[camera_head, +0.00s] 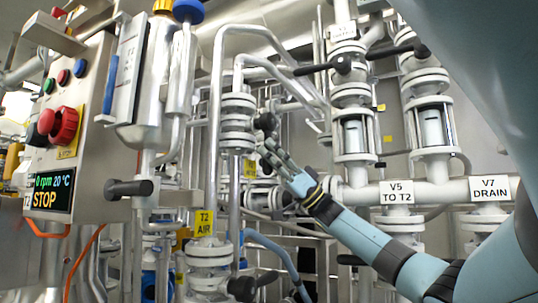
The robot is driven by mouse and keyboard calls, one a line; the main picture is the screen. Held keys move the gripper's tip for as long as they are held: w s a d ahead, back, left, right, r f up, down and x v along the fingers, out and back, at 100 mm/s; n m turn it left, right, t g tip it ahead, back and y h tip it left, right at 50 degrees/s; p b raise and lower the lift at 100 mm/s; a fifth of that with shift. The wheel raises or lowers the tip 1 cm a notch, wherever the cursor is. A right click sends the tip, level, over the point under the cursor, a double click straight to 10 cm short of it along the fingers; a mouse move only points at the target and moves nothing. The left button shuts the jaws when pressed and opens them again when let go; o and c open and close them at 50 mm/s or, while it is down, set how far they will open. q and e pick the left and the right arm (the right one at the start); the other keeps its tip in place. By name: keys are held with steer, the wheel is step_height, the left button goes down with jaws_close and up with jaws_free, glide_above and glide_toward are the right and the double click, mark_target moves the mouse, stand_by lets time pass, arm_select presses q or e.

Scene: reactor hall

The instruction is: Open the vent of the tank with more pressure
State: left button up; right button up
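My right gripper (268,153) reaches in from the right, with its fingertips just below a black valve knob (265,122) on a steel valve body (237,125). I cannot tell whether they touch. Its fingers are seen edge-on and hold nothing visible; I cannot tell how far apart they are. A yellow "T2 AIR" tag (203,223) hangs on a pipe above another valve (208,263) with a black handle (243,287). A further yellow tag (249,168) is too small to read. I see no readable pressure gauge and no clearly marked vent. My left gripper is not in view.
At the left is a control box (88,135) with a red knob (62,126) and a display (52,192) reading "0 rpm 20 °C STOP". Labels "V5 TO T2" (397,193) and "V7 DRAIN" (489,188) sit at the right. Pipes crowd the middle.

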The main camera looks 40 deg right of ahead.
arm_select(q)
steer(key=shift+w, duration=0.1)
arm_select(e)
step_height(320, 180, up, 10)
steer(key=shift+s+r, duration=0.1)
steer(key=shift+r, duration=0.1)
stand_by(0.4)
steer(key=shift+s+d+f+b, duration=0.15)
steer(key=shift+d+f+b, duration=0.05)
steer(key=shift+f, duration=0.2)
steer(key=shift+s+d+f+b, duration=0.1)
steer(key=shift+d+f+b, duration=0.1)
steer(key=shift+f, duration=0.2)
arm_select(q)
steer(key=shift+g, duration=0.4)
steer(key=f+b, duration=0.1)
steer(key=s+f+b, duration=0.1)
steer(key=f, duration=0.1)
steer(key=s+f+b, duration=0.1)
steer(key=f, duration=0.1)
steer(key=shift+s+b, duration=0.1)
steer(key=shift+b, duration=0.3)
arm_select(e)
steer(key=v, duration=1)
steer(key=shift+s+f, duration=0.25)
steer(key=shift+s, duration=0.05)
